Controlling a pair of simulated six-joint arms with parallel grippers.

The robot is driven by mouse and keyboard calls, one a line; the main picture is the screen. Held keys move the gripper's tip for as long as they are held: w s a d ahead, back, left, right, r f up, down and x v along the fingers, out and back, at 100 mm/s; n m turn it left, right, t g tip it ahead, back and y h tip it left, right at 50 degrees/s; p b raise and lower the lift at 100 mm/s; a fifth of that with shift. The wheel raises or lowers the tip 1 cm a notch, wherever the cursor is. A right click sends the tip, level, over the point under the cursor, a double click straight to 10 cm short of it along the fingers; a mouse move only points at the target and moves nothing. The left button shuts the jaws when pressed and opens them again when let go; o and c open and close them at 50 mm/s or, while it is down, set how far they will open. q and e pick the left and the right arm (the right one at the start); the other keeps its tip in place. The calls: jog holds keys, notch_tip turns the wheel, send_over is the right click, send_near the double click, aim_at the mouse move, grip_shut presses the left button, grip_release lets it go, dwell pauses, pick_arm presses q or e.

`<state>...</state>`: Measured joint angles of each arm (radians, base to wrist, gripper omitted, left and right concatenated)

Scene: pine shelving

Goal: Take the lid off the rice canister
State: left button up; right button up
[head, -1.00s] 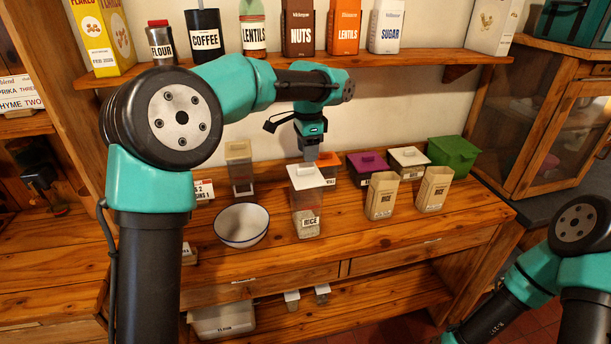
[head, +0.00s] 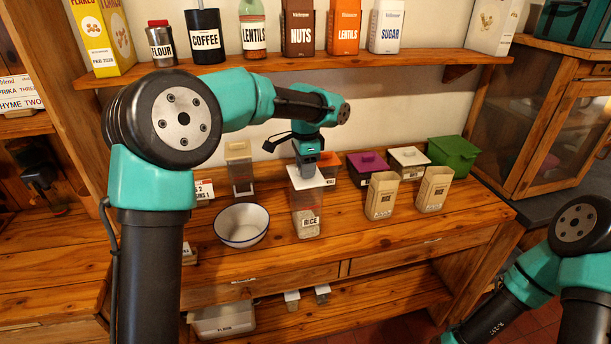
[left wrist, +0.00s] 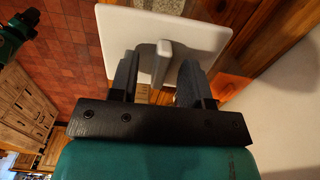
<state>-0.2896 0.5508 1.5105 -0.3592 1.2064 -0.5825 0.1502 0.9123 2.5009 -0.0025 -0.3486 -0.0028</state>
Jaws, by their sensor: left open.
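The rice canister (head: 306,212) stands upright on the counter, a clear body with a "RICE" label and pale grains low inside. Its white lid (head: 298,184) sits on top. In the left wrist view the lid (left wrist: 120,35) is a white plate with a raised grip (left wrist: 163,60). My left gripper (head: 307,170) is right above the lid in the head view. In the left wrist view its two fingers (left wrist: 158,80) are open, one on each side of the grip, with a gap showing. My right gripper is not in view; only part of my right arm shows.
A white bowl (head: 241,226) stands just left of the canister. Two beige containers (head: 381,198) (head: 433,190) stand to its right, with lidded boxes such as the green one (head: 453,155) behind. A shelf (head: 400,62) of jars runs above. The counter's front strip is clear.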

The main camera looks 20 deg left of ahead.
pick_arm(q)
grip_shut()
dwell(0.3)
dwell(0.3)
jog(key=shift+r, duration=1.85)
jog(key=s+d+r, duration=0.1)
jog(key=s+d, duration=0.3)
jog(key=s, duration=1.1)
jog(key=shift+s+d+r, duration=0.15)
jog(key=shift+s+d, duration=0.05)
